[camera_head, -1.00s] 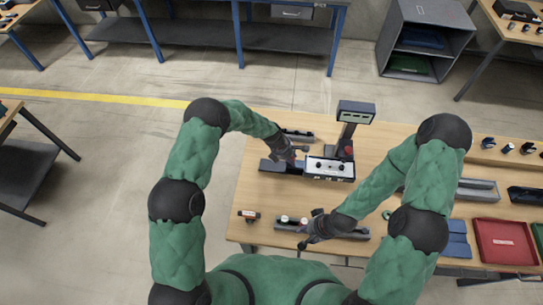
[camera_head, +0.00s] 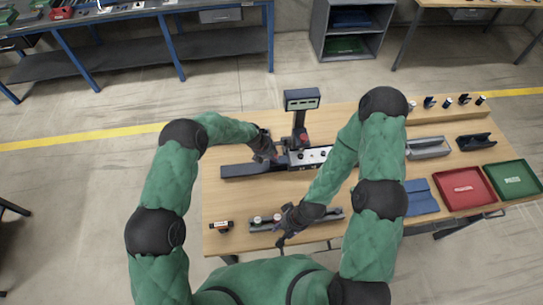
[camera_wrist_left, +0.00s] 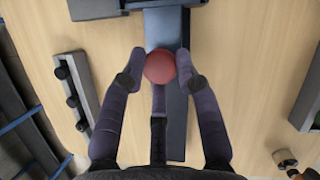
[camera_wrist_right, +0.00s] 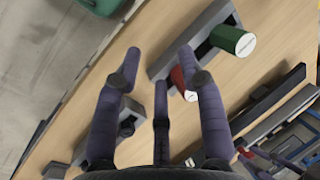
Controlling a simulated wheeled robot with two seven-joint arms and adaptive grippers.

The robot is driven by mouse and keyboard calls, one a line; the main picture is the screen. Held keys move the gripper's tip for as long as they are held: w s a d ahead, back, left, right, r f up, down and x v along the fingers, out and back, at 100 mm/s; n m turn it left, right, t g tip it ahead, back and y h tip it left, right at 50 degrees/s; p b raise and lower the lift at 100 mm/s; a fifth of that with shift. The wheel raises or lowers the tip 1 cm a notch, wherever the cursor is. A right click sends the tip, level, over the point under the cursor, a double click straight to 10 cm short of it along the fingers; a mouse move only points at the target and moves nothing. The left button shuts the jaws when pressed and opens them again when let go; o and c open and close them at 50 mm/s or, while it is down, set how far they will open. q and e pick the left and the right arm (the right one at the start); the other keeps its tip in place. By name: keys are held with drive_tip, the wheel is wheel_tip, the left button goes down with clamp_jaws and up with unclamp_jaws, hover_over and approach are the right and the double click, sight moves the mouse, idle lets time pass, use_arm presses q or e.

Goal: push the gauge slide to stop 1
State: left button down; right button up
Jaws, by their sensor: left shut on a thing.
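The gauge (camera_head: 308,157) stands at the back middle of the table, a dark base with a white-topped block, its right end hidden by my right arm. Its dark rail (camera_head: 240,170) runs out to the left. In the left wrist view a red ball knob (camera_wrist_left: 160,67) stands over the blue-grey rail (camera_wrist_left: 176,118). My left gripper (camera_head: 272,156) is shut on this knob, with fingers on both sides of it. The stop marks cannot be read. My right gripper (camera_head: 285,232) is open and empty, above the grey tray (camera_head: 325,215) near the front edge.
In the right wrist view a green cylinder (camera_wrist_right: 232,40) and a red cylinder (camera_wrist_right: 181,82) stand in the grey tray. A display on a post (camera_head: 301,100) rises behind the gauge. Red (camera_head: 464,187) and green (camera_head: 512,180) bins lie at the right.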

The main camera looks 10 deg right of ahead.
use_arm(q)
drive_tip(key=c, duration=1.2)
unclamp_jaws()
drive_tip(key=shift+w+r, duration=0.2)
drive_tip(key=o, duration=0.3)
drive_tip(key=shift+f, duration=0.1)
drive_tip(key=shift+s, duration=0.1)
drive_tip(key=v, duration=1.2)
